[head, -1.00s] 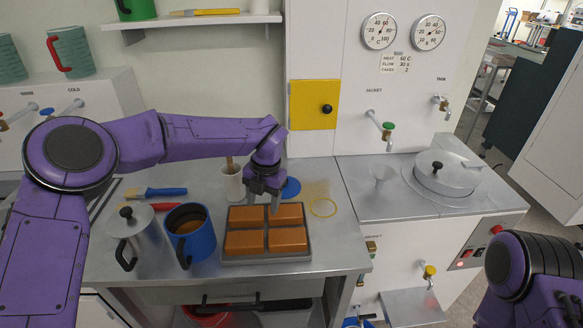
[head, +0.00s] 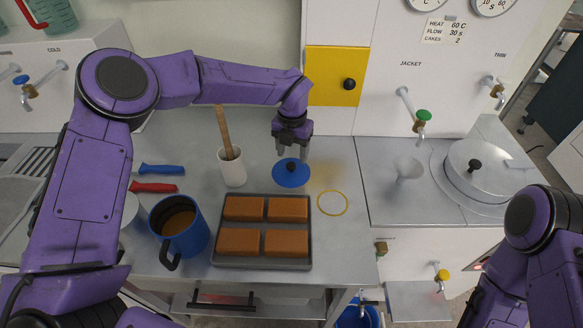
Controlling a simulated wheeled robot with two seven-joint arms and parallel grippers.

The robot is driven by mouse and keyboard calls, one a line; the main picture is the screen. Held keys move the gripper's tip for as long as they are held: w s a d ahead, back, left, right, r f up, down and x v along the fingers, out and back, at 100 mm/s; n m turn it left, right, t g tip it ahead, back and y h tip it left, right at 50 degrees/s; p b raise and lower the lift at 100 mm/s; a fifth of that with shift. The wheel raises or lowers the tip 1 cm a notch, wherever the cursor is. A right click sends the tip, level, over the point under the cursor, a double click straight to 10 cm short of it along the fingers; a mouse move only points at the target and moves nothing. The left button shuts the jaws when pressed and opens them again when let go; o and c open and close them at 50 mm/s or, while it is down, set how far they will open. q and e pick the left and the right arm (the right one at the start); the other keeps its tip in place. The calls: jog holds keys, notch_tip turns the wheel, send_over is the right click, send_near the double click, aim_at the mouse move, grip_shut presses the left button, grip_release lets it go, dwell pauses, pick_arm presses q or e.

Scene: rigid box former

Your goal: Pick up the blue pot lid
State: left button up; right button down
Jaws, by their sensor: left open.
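The blue pot lid (head: 291,174) lies flat on the metal counter behind the tray, with a dark knob on top. My left gripper (head: 291,155) is open and points down just above the lid, its fingertips near the knob. I cannot tell whether the fingers touch the knob. My right arm shows at the lower right, but its gripper is out of view.
A grey tray (head: 262,263) with several brown blocks sits in front of the lid. A blue pot (head: 180,232) of brown liquid stands to its left. A white cup (head: 232,170) with a wooden handle and a yellow ring (head: 332,202) flank the lid.

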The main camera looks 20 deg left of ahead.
aim_at(291, 164)
pick_arm(q)
jog(key=f, duration=0.1)
jog(key=f+p, duration=0.1)
jog(key=f, duration=0.2)
jog(key=shift+w+a+f+p, duration=0.2)
jog(key=shift+w+f+p, duration=0.1)
jog(key=shift+f, duration=0.05)
jog(key=shift+s+f, duration=0.1)
jog(key=shift+s, duration=0.15)
jog(key=shift+c, duration=0.5)
grip_shut()
